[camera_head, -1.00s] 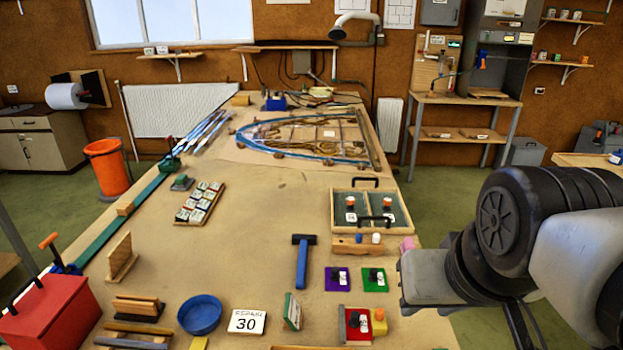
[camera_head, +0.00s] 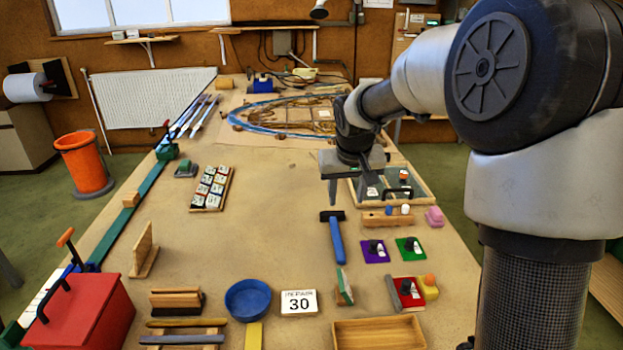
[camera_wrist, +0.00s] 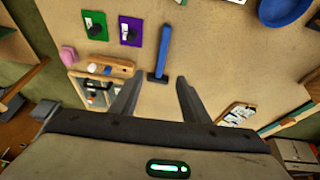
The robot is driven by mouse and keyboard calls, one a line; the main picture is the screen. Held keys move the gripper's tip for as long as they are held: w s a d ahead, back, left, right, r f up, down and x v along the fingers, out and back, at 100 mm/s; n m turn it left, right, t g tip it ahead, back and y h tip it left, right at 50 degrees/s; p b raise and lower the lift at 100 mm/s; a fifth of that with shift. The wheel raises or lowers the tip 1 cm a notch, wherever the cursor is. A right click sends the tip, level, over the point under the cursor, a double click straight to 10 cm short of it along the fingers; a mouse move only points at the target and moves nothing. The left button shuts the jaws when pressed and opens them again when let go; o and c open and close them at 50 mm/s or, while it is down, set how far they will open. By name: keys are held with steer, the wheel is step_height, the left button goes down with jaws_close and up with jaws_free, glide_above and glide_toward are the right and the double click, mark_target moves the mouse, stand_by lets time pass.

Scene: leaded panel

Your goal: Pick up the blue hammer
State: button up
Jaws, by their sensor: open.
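The blue hammer (camera_head: 337,239) lies on the workbench, its dark head toward the back and its blue handle toward the front. My gripper (camera_head: 348,198) is open and empty above the bench, just behind the hammer's head in the head view. In the wrist view the hammer (camera_wrist: 162,50) lies beyond my fingertips, with its head nearest to them. The two fingers of my gripper (camera_wrist: 160,82) are spread on either side of the line of the handle. They appear apart from the hammer.
A wooden block (camera_head: 388,220) with pegs, a purple card (camera_head: 368,256) and a green card (camera_head: 402,254) lie right of the hammer. A parts tray (camera_head: 428,196) is behind the block. A blue bowl (camera_head: 248,314) stands front left.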

glide_toward(337, 235)
steer(key=shift+w+a+f, duration=0.15)
steer(key=shift+w+f, duration=0.1)
steer(key=shift+f, duration=0.15)
steer(key=shift+w+a+f, duration=0.15)
steer(key=shift+w+f, duration=0.1)
steer(key=shift+f, duration=0.2)
steer(key=shift+d+p+x, duration=0.15)
steer(key=shift+x, duration=1.4)
steer(key=shift+d+p+x, duration=0.15)
steer(key=shift+x, duration=1.4)
steer(key=shift+s, duration=0.15)
steer(key=c, duration=1)
jaws_close()
